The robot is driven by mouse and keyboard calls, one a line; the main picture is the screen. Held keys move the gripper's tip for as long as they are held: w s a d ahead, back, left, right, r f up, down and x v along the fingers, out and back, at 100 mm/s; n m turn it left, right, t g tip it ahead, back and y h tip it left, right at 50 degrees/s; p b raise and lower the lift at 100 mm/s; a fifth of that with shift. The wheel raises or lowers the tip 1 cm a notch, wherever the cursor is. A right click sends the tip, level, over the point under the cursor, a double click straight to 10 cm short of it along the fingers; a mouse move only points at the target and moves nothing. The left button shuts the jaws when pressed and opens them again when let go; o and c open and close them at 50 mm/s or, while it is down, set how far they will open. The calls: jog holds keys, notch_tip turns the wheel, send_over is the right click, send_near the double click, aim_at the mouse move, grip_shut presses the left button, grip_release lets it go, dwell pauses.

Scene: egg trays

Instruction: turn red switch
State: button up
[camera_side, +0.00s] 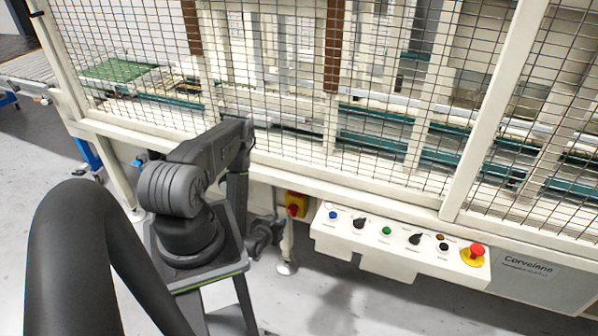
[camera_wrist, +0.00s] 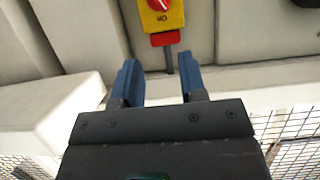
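The red switch (camera_wrist: 158,4) is a red rotary knob on a yellow plate, at the top of the wrist view and partly cut off by the frame edge. In the side view the red switch (camera_side: 293,209) sits on its yellow box on the machine's lower beam, left of the control panel. My gripper (camera_wrist: 160,80) is open, with two blue fingers apart and nothing between them. The fingertips lie below the switch in the wrist view and do not appear to touch it. In the side view my gripper (camera_side: 272,232) is dark and small, just left of and below the switch.
A white control panel (camera_side: 372,259) with several buttons and knobs and a red emergency stop (camera_side: 477,250) stands right of the switch. A wire-mesh guard (camera_side: 420,100) rises behind it. A thin post (camera_side: 287,250) stands below the switch, close to my gripper. Open floor lies in front.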

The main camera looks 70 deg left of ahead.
jog(key=w+d+r+g+h, duration=0.1)
jog(key=w+r+g+h, duration=0.2)
jog(key=r, duration=0.8)
jog(key=w+d+r+g+h, duration=0.1)
jog(key=w+r+g+h, duration=0.2)
jog(key=r, duration=0.8)
jog(key=shift+w+d+h, duration=0.2)
jog(key=shift+w+h, duration=0.3)
jog(key=shift+w, duration=0.2)
